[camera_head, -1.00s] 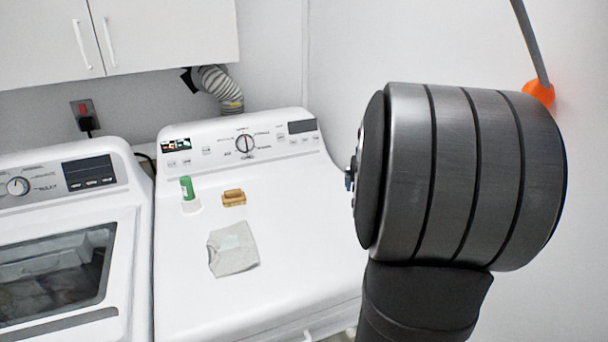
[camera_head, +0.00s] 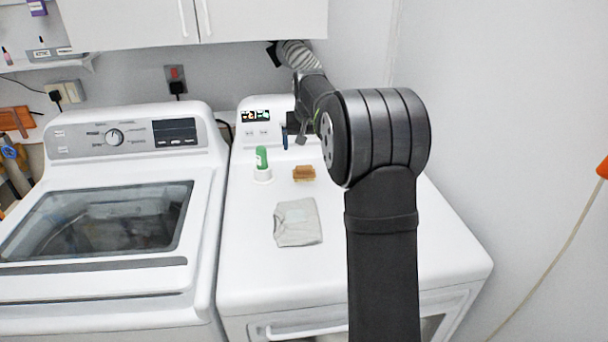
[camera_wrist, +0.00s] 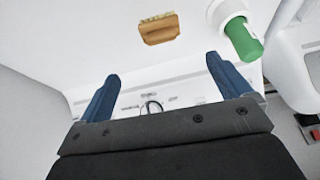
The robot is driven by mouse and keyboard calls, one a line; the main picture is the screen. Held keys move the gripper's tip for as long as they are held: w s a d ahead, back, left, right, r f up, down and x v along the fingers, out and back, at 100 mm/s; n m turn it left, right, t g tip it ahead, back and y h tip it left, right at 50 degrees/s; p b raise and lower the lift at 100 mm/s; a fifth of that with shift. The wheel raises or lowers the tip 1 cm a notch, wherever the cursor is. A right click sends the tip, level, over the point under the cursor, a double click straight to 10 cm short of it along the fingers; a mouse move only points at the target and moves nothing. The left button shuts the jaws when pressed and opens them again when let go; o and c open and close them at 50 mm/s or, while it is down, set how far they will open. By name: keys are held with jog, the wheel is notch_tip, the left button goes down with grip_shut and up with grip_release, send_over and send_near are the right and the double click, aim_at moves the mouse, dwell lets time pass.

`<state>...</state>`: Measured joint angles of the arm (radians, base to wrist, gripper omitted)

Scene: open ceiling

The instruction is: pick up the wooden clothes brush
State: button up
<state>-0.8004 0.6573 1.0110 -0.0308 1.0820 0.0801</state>
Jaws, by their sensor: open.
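In the wrist view the brush (camera_wrist: 159,29) shows whole near the top, brown with a paler bristle edge, beyond the fingertips. My gripper (camera_head: 293,143) is above the back of the machine, behind the brush in the head view. In the wrist view my gripper (camera_wrist: 162,68) has its two blue fingers wide apart with nothing between them.
A green bottle in a white base (camera_head: 262,161) stands just left of the brush. A folded grey cloth (camera_head: 297,224) lies in front. The control panel (camera_head: 257,124) rises behind. A second machine (camera_head: 105,215) stands at left. The machine top's front is clear.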

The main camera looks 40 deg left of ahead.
aim_at(304, 166)
jog(key=x, duration=0.8)
jog(key=shift+f, duration=0.1)
jog(key=shift+x, duration=2.6)
jog(key=shift+a, duration=0.15)
jog(key=c, duration=1.1)
jog(key=shift+r, duration=0.8)
notch_tip(304, 166, up, 3)
jog(key=shift+f, duration=0.15)
jog(key=w+d+r, duration=0.1)
jog(key=d+r, duration=0.1)
jog(key=d, duration=0.1)
jog(key=w+d+r, duration=0.1)
jog(key=d+r, duration=0.1)
jog(key=d, duration=0.2)
jog(key=d+r, duration=0.2)
jog(key=d, duration=0.2)
jog(key=shift+w+d+r, duration=0.2)
jog(key=shift+w+r, duration=0.2)
